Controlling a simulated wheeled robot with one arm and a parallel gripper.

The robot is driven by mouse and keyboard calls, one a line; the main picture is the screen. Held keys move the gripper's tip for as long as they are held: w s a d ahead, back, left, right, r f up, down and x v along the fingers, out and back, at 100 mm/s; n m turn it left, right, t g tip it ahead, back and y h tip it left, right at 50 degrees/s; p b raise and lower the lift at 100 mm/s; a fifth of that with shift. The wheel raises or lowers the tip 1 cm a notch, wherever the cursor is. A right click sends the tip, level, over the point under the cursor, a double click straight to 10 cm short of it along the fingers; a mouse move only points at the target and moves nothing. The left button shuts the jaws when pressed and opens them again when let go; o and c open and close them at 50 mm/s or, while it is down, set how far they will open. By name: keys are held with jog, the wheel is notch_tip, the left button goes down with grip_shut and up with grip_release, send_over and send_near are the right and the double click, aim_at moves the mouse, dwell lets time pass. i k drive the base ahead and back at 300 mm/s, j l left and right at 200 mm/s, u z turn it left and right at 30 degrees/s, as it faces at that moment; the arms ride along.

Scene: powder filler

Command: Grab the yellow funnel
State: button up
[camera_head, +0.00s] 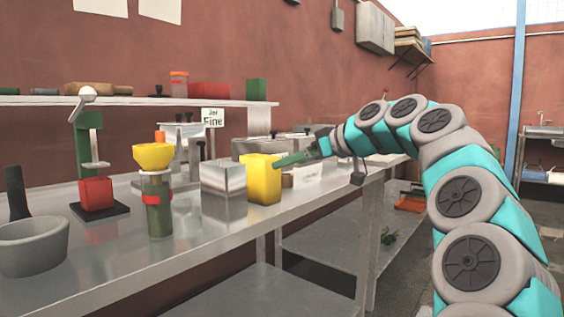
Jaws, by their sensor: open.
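The yellow funnel (153,157) sits upright on top of a dark green jar (158,207) with a red band, on the metal bench. A small orange piece shows above the funnel. My gripper (284,161) is to the right of the funnel, well apart from it, near the top of a yellow box (262,180). It is open and I see nothing held in it. It is seen edge-on, so the gap between its fingers is hard to make out, as is whether it touches the box.
A shiny metal box (223,178) stands between the funnel and the yellow box. A press with a red block (96,193) and a grey bowl (33,246) stand to the left. A shelf (130,101) runs above the bench. The front bench strip is clear.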

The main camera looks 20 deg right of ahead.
aim_at(156, 157)
jog(key=k+j+z, duration=0.35)
jog(key=k+j, duration=0.2)
jog(key=j, duration=0.15)
jog(key=k+j+z, duration=0.2)
jog(key=i+j, duration=0.1)
jog(key=j, duration=0.05)
